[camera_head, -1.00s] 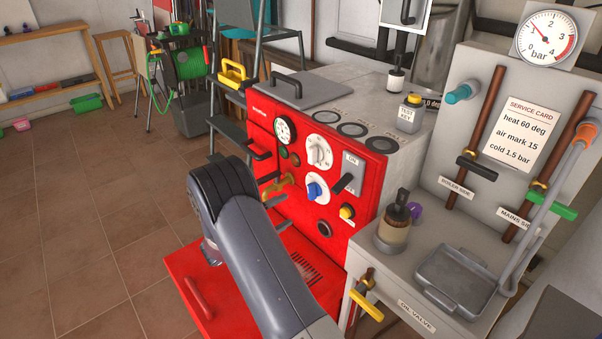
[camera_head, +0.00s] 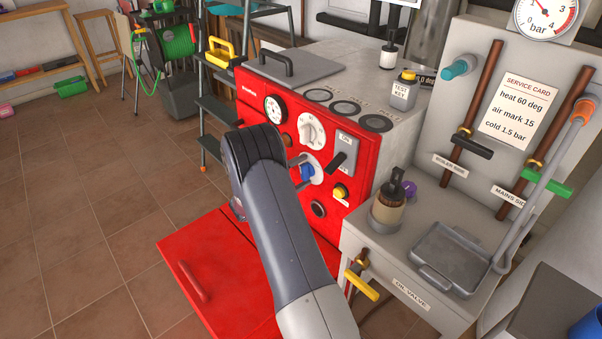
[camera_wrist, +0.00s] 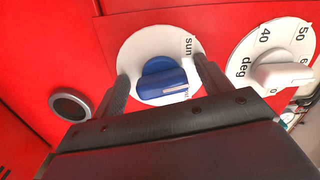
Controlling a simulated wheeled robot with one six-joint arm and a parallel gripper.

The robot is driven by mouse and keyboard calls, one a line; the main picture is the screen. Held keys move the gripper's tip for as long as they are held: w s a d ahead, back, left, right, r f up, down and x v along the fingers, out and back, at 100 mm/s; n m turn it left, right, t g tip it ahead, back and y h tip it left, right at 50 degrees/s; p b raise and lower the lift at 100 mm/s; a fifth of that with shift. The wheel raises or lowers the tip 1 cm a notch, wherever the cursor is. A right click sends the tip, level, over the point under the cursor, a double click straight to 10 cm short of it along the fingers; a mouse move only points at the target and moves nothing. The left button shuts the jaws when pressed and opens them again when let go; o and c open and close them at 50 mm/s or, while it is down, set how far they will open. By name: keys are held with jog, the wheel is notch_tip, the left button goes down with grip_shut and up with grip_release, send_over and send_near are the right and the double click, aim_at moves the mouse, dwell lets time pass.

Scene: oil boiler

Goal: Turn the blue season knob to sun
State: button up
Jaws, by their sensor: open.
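The blue season knob (camera_wrist: 162,78) sits on a round white dial (camera_wrist: 136,52) on the red boiler front. In the wrist view the word "sun" is at the dial's upper right. The knob's white mark points to the lower right, toward a second label partly hidden by a finger. My gripper (camera_wrist: 161,70) is open, with one finger on each side of the knob. I cannot tell whether either finger touches it. In the head view the knob (camera_head: 307,173) shows just right of my arm, which hides most of the gripper.
A white temperature knob (camera_wrist: 285,73) is close to the right finger. A dark round socket (camera_wrist: 70,104) is at the left. The lowered red door (camera_head: 215,270) lies below.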

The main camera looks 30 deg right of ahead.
jog(key=c, duration=1)
jog(key=shift+f+n, duration=0.1)
jog(key=shift+n, duration=0.2)
jog(key=shift+f+n+b, duration=0.1)
jog(key=shift+n+b, duration=0.5)
jog(key=shift+n, duration=0.6)
jog(key=shift+s+n, duration=0.1)
jog(key=shift+n, duration=1.7)
jog(key=o, duration=1)
